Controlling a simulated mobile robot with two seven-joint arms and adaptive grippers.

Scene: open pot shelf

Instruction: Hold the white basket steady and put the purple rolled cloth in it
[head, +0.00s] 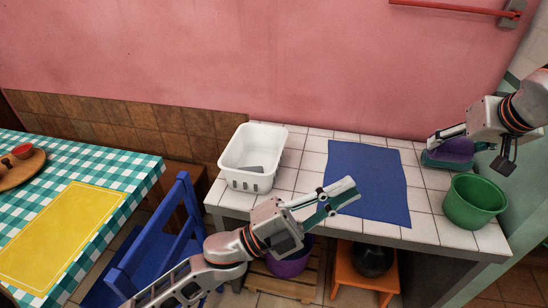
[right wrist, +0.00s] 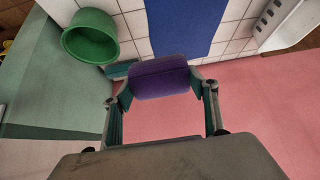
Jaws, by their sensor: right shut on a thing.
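The white basket (head: 234,178) stands upright on the tiled counter, left of the blue mat, with a small grey shape inside. My left gripper (head: 345,192) is over the mat's left part, right of the basket and apart from it; its fingers look close together, and any gap is unclear. My right gripper (head: 462,150) is at the counter's right end, shut on the purple rolled cloth (head: 456,149). In the right wrist view the cloth (right wrist: 160,78) lies across between the two fingers (right wrist: 165,92). The cloth is well away from the basket.
A green bucket (head: 474,202) stands at the counter's front right. The blue mat (head: 375,175) is otherwise bare. A teal item (right wrist: 118,70) lies beside the cloth. A blue chair (head: 150,250) and checkered table (head: 90,165) are left. A purple bucket (head: 289,264) is below.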

